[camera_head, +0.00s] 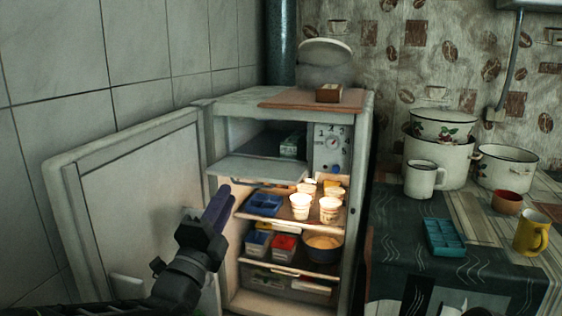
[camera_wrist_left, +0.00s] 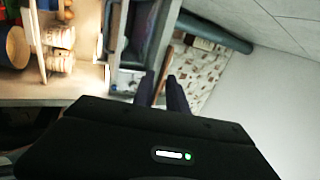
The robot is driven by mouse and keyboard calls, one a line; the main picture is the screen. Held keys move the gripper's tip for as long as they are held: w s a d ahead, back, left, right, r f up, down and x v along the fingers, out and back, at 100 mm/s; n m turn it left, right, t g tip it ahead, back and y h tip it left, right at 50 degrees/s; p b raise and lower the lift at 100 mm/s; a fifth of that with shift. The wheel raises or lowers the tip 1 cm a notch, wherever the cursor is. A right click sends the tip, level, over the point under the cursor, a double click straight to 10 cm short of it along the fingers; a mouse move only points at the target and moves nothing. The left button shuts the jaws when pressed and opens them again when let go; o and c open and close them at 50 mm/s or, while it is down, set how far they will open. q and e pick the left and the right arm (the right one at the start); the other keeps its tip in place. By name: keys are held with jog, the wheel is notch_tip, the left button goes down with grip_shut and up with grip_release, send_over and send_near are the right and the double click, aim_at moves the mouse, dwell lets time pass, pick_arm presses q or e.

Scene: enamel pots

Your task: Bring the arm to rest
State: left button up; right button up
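My left gripper (camera_head: 221,198) is in front of the open fridge (camera_head: 358,150), between its open door (camera_head: 130,205) and the lit shelves. Its two dark fingers point up and away. In the left wrist view, the fingers (camera_wrist_left: 162,85) stand a little apart with nothing between them. The fridge interior shows at the left of that view, tilted on its side. My right gripper is not in view.
White cups (camera_head: 300,207), a blue tray (camera_head: 263,204) and a bowl (camera_head: 324,248) stand on the fridge shelves. At right, a table (camera_head: 400,262) holds pots (camera_head: 507,168), mugs (camera_head: 422,180) and a teal tray (camera_head: 444,238).

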pick_arm(q)
jog(key=w+d+f+n+g+y, duration=0.1)
jog(key=d+f+n+g, duration=0.15)
jog(key=f+n, duration=0.45)
jog(key=d+f+n+g, duration=0.2)
jog(key=f+n+g, duration=0.1)
jog(key=f, duration=0.8)
jog(key=s+f+n+g+y, duration=0.1)
jog(key=s+f+n+g, duration=0.2)
jog(key=f, duration=0.7)
jog(key=s+f+n+g+y, duration=0.1)
jog(key=s+f+n+g, duration=0.2)
jog(key=f, duration=0.6)
jog(key=s+a+f+n+g, duration=0.1)
jog(key=s+f+n+g, duration=0.7)
jog(key=s+f, duration=1.75)
notch_tip(320, 180, up, 26)
jog(key=s+m+g+p, duration=0.1)
jog(key=s+p, duration=0.1)
jog(key=p, duration=2.3)
jog(key=shift+d, duration=0.3)
